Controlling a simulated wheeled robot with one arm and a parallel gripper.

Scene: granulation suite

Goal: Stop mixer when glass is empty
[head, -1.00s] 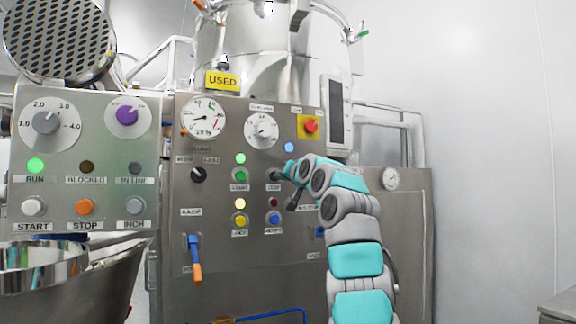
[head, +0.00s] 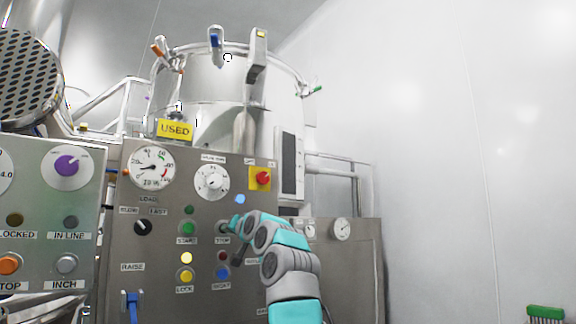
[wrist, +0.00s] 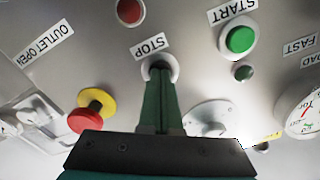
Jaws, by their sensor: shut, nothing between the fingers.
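The mixer's steel control panel (head: 150,230) stands ahead. My gripper (wrist: 160,76) is shut with nothing between its fingers. Its tips are at the STOP button (wrist: 150,63) and hide most of it; I cannot tell whether it is pressed in. In the head view my gripper (head: 234,226) is at the same button, beside the STOP label (head: 223,240). The green START button (head: 188,228) is to its left, with an unlit green lamp (head: 189,210) above. A tall framed window (head: 289,165), perhaps the glass, is on the upper right; its contents are unclear.
A red emergency button on yellow (head: 263,179) and a lit blue lamp (head: 240,199) are above my gripper. A yellow lamp (head: 187,258) is lit lower left. Another panel (head: 50,215) with its own buttons stands at the left. The right side is open to a white wall (head: 430,150).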

